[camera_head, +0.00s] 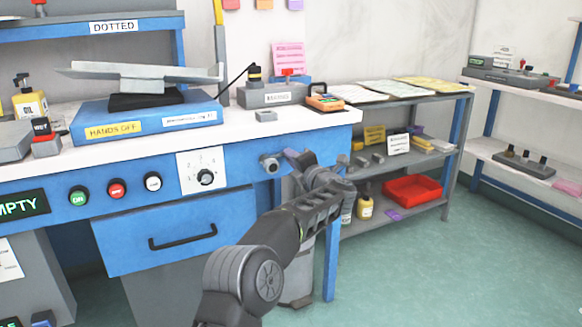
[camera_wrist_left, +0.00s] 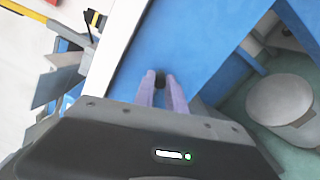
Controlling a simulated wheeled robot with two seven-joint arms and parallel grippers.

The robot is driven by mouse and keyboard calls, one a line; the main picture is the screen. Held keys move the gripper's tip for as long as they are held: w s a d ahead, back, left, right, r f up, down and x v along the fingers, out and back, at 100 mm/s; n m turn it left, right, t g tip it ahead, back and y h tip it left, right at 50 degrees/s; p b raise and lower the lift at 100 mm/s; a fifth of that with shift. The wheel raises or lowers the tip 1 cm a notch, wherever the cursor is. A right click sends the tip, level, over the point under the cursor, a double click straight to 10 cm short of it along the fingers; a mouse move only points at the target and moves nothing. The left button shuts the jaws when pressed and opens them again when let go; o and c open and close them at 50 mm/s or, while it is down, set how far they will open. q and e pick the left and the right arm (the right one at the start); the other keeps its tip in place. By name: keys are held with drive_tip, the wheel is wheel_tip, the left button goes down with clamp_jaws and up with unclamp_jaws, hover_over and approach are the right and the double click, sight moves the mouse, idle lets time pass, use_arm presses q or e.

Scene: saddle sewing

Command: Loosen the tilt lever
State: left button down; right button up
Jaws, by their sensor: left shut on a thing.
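The tilt lever shows as a short grey, round-ended piece (camera_head: 269,162) on the blue front of the bench, near its right corner. In the left wrist view its dark end (camera_wrist_left: 160,80) sits between my fingertips. My left gripper (camera_head: 288,158) reaches in from the right of the lever, and its purple-grey fingers (camera_wrist_left: 161,90) are shut on it. The fingers and wrist hide part of the lever, so its exact angle cannot be told. My right gripper is in neither view.
The blue bench's white top (camera_head: 235,125) carries a scale-like stand (camera_head: 140,75) and a grey box (camera_head: 270,95). A dial (camera_head: 205,177) and several buttons line its front. A shelf (camera_head: 400,215) with a red tray (camera_head: 412,190) stands to the right. Green floor (camera_head: 480,270) is open at front right.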

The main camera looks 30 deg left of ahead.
use_arm(q)
drive_tip(key=shift+r+n, duration=0.45)
drive_tip(key=shift+n, duration=0.35)
drive_tip(key=c, duration=1.4)
unclamp_jaws()
drive_tip(key=shift+s, duration=0.1)
drive_tip(key=shift+o, duration=0.2)
drive_tip(key=v, duration=0.7)
drive_tip(key=shift+s+d, duration=0.2)
drive_tip(key=shift+d, duration=0.1)
